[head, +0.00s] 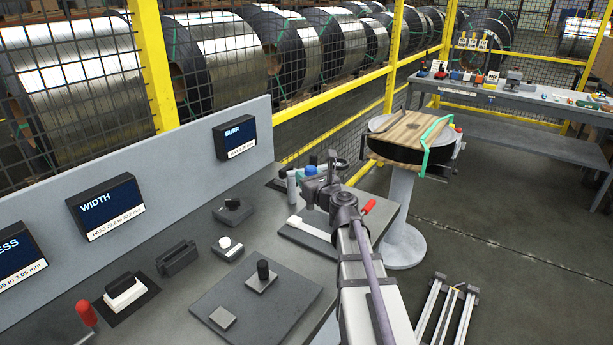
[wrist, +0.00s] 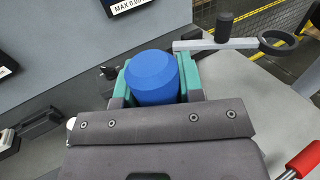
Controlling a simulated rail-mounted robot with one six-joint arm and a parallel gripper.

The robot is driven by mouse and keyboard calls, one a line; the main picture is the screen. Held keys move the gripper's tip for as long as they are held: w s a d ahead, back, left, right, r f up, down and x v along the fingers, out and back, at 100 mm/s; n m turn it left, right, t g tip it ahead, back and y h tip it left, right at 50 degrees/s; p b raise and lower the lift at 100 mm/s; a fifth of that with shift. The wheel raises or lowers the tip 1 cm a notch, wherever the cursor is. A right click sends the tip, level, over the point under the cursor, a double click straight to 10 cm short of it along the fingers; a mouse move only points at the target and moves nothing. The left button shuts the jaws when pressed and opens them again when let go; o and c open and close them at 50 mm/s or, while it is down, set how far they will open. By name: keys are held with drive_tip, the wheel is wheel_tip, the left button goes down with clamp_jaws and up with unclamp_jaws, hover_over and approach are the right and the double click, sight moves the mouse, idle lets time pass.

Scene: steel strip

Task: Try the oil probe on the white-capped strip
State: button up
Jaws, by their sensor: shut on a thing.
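My gripper (wrist: 152,95) is shut on a blue, round-topped thing (wrist: 152,76), held between teal finger pads; it may be the oil probe. In the head view my gripper (head: 322,178) is over the far right of the bench, and its jaws are too small to read. A small block with a white round cap (head: 224,242) stands mid-bench; a pale bar with a white end (head: 294,221) lies nearer my gripper. I cannot tell which is the white-capped strip. The underside of the blue thing is hidden in the wrist view.
An arm with a black ring (wrist: 280,42) and post is just beyond the held thing. A red handle (head: 369,206) is right of my arm. A dark plate (head: 230,315) lies on the bench. Display panels (head: 107,206) line the back wall. A coil stand (head: 398,215) is beyond the bench.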

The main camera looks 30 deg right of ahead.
drive_tip(key=shift+f, duration=0.1)
wheel_tip(320, 180, down, 7)
drive_tip(key=b, duration=0.6)
drive_tip(key=shift+b, duration=0.4)
drive_tip(key=shift+f+b, duration=0.45)
drive_tip(key=shift+b, duration=0.2)
idle(2.1)
drive_tip(key=shift+r, duration=0.1)
idle(0.6)
wheel_tip(320, 180, up, 7)
drive_tip(key=p, duration=0.7)
wheel_tip(320, 180, up, 4)
drive_tip(key=p, duration=0.4)
drive_tip(key=shift+f+b, duration=0.3)
drive_tip(key=shift+f, duration=0.1)
idle(0.9)
